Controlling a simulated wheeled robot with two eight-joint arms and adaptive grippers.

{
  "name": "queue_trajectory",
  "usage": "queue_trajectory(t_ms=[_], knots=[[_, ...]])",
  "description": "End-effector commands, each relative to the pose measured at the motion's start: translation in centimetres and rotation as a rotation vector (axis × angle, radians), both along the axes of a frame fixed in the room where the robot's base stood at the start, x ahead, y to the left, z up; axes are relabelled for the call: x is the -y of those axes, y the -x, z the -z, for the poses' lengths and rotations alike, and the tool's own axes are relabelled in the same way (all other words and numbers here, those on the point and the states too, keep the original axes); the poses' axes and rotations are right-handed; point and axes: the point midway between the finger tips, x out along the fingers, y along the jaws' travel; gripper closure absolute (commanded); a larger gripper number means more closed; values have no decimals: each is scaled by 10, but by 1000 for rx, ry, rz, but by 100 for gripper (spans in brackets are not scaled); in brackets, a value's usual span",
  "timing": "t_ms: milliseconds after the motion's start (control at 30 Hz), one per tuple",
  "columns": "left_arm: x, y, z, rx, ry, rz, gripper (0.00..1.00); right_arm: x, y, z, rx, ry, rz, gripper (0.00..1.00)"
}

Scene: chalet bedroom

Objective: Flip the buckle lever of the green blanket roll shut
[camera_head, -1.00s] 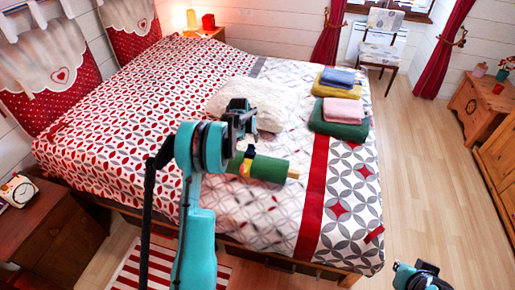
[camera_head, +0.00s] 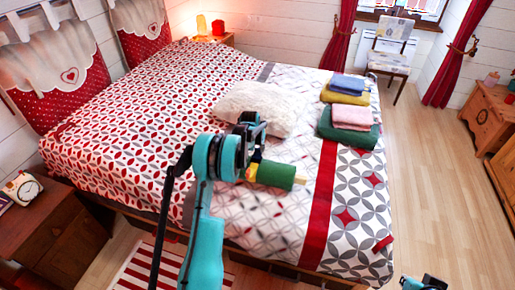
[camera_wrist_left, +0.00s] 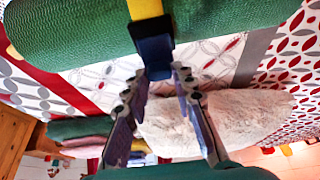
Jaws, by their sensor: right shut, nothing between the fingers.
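The green blanket roll (camera_head: 275,174) lies on the bed, partly hidden behind my left arm in the head view. Its yellow strap (camera_wrist_left: 145,8) and dark blue buckle lever (camera_wrist_left: 153,48) show in the left wrist view, the lever sticking out from the roll. My left gripper (camera_wrist_left: 160,74) is open, its two fingertips apart at the free end of the lever; I cannot tell whether they touch it. In the head view the left gripper (camera_head: 252,130) is just beyond the roll. My right gripper (camera_head: 425,284) is shut and empty at the bottom edge, mostly cut off.
A cream fluffy pillow (camera_head: 268,103) lies close behind the left gripper. Folded towels are stacked further right, with a green one (camera_head: 348,134) at the bottom. A nightstand (camera_head: 45,225) stands at the left.

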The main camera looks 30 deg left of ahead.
Motion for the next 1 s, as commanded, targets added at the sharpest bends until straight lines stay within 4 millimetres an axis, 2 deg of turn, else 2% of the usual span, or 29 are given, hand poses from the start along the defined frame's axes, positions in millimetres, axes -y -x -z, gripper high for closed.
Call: queue_trajectory(t_ms=[167, 567, 900, 933, 1000], knots=[[0, -1, 0, -9, 2, 0, 100, 0, 0, -1, 0, 0, 0, 100], [-3, -12, 6, -209, 50, 0, 100, 0, 0, -12, 0, 0, 0, 100], [-2, -11, 7, -225, 54, 0, 100, 0, 0, -11, 0, 0, 0, 100], [-2, -11, 7, -225, 54, 0, 72, 0, 0, -11, 0, 0, 0, 100], [-2, -11, 7, -225, 54, 0, 54, 0, 0, -11, 0, 0, 0, 100]])
